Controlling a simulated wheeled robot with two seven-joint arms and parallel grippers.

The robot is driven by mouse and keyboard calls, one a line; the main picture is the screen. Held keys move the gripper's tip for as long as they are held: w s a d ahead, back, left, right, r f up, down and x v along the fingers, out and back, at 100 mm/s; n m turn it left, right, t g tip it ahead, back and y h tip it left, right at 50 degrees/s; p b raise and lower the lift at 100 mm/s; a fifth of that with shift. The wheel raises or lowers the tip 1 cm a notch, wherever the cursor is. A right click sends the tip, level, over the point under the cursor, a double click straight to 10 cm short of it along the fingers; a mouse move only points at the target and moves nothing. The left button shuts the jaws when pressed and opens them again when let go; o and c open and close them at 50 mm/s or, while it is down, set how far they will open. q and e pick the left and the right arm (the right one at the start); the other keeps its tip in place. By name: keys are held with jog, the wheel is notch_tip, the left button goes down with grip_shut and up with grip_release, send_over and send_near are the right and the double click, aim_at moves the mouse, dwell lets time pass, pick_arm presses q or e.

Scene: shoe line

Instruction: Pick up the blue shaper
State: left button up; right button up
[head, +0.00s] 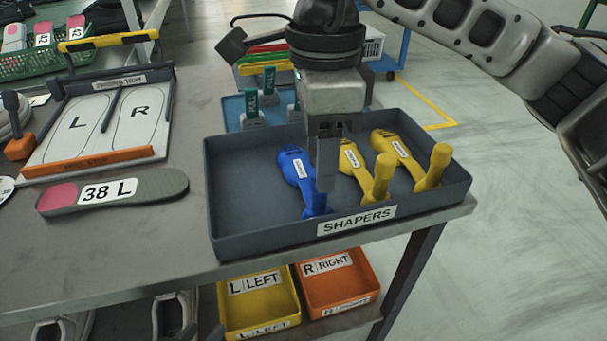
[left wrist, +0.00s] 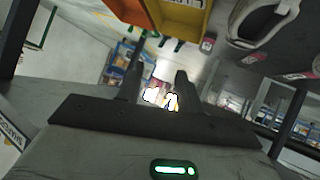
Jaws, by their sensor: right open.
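The blue shaper (head: 293,165) lies in the grey tray labelled SHAPERS (head: 228,232), left of two yellow shapers (head: 352,160) (head: 397,150). Its handle end is near the tray's front wall. My right gripper (head: 325,180) points down into the tray, open, with its fingers at the handle side of the blue shaper. One finger partly hides the space there, so I cannot tell whether it touches the handle. My left gripper (left wrist: 157,85) shows only in the left wrist view, with its fingers apart and nothing seen held between them.
An insole marked 38 L (head: 115,192) and an L/R board (head: 105,125) are left of the tray. A blue tray with green-topped items (head: 252,107) stands behind. Yellow (head: 258,300) and orange (head: 338,285) bins sit on the lower shelf. The table edge is close in front.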

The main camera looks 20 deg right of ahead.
notch_tip(320, 180, down, 4)
jog(key=shift+s+f+b, duration=0.1)
jog(key=shift+f+b, duration=0.1)
jog(key=shift+b, duration=0.2)
grip_shut()
jog(key=shift+r, duration=0.15)
